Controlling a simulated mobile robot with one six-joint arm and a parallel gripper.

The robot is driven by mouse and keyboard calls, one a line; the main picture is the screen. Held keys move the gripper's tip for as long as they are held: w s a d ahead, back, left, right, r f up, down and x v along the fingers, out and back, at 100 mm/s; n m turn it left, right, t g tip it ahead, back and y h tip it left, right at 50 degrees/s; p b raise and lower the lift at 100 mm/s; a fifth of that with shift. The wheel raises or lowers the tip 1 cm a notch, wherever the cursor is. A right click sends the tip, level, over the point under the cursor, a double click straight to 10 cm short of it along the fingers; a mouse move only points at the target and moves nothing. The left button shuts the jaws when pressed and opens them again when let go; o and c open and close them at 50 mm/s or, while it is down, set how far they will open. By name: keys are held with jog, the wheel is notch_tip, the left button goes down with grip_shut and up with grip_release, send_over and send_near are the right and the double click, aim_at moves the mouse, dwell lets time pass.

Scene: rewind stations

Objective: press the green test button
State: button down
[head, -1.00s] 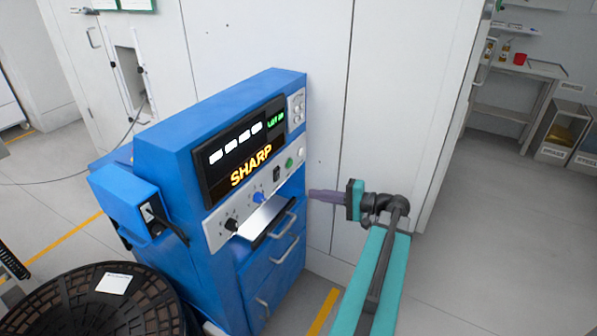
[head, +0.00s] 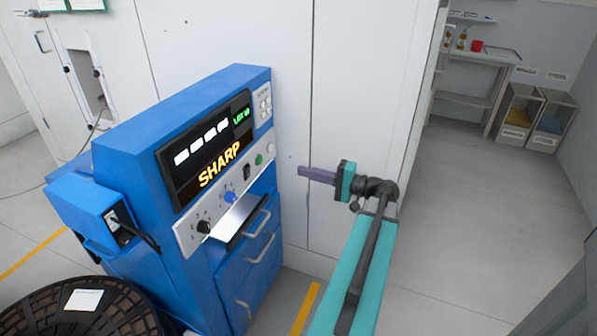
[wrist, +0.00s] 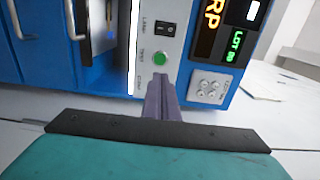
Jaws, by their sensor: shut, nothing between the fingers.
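The green test button (head: 259,160) sits on the pale control strip (head: 212,211) of the blue station, below the dark display; it also shows in the wrist view (wrist: 160,58). My gripper (head: 301,172) is shut and empty, with its purple fingers pointing left toward the panel. In the head view it is to the right of the button, with a gap between. In the wrist view my fingertips (wrist: 158,76) appear just below the button; whether they touch the panel there I cannot tell.
The strip also holds a black rocker switch (head: 247,172), a blue knob (head: 230,196), a black knob (head: 204,227) and a white button (head: 270,147). A black reel (head: 45,310) stands at lower left. White cabinets (head: 370,80) stand behind.

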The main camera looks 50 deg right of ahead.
aim_at(260, 161)
jog(key=p+x, duration=0.1)
jog(key=x, duration=1.2)
jog(key=shift+w, duration=0.1)
